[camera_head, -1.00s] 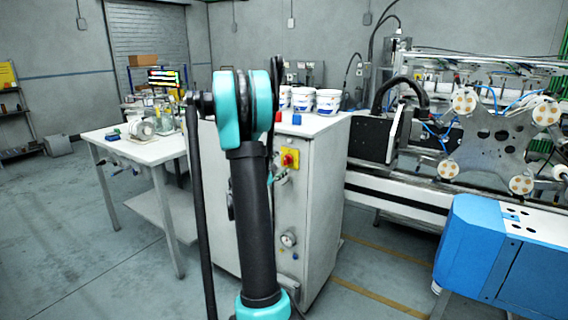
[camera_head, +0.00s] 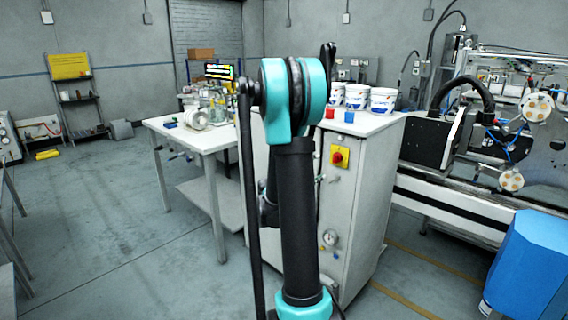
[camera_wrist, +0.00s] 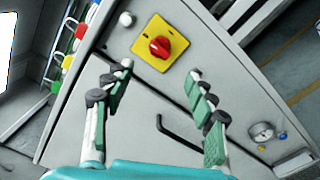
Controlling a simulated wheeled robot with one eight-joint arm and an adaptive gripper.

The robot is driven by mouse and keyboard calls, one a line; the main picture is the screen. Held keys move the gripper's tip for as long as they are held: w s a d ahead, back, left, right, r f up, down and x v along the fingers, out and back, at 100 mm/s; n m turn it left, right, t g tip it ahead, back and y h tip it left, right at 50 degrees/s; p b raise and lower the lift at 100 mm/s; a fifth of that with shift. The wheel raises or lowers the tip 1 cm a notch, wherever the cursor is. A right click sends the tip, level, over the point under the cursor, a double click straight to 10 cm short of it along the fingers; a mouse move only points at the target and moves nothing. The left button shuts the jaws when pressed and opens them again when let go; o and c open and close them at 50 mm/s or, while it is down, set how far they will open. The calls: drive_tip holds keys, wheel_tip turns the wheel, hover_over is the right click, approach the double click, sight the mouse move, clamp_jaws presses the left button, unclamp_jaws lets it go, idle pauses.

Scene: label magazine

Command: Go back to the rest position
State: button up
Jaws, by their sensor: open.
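My gripper (camera_wrist: 160,92) shows in the wrist view with its two fingers spread apart and nothing between them. It faces the front of a grey cabinet (camera_wrist: 110,115), tilted in that view. A red knob (camera_wrist: 160,47) on a yellow plate (camera_wrist: 147,30) shows beyond the fingertips. In the head view my arm rises in front of the same cabinet (camera_head: 365,215), and my gripper is hidden there behind the arm.
A blue machine housing (camera_head: 525,265) is at right. Open floor (camera_head: 110,220) lies at left.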

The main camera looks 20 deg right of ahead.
drive_tip(key=s+a+f+m+g+y, duration=0.1)
drive_tip(key=s+a+f+m+y, duration=0.2)
drive_tip(key=s+a+f+y, duration=0.2)
drive_tip(key=s+a+f+m+y, duration=0.3)
drive_tip(key=s+a+f+y, duration=0.3)
drive_tip(key=s+a, duration=0.5)
drive_tip(key=s+a+f+m+g+y, duration=0.1)
drive_tip(key=s+a+f+m+y, duration=0.2)
drive_tip(key=a, duration=1.3)
drive_tip(key=s+f+y, duration=0.2)
drive_tip(key=s+f, duration=0.2)
drive_tip(key=shift+s+m+g+y, duration=0.3)
drive_tip(key=shift+s+m, duration=0.1)
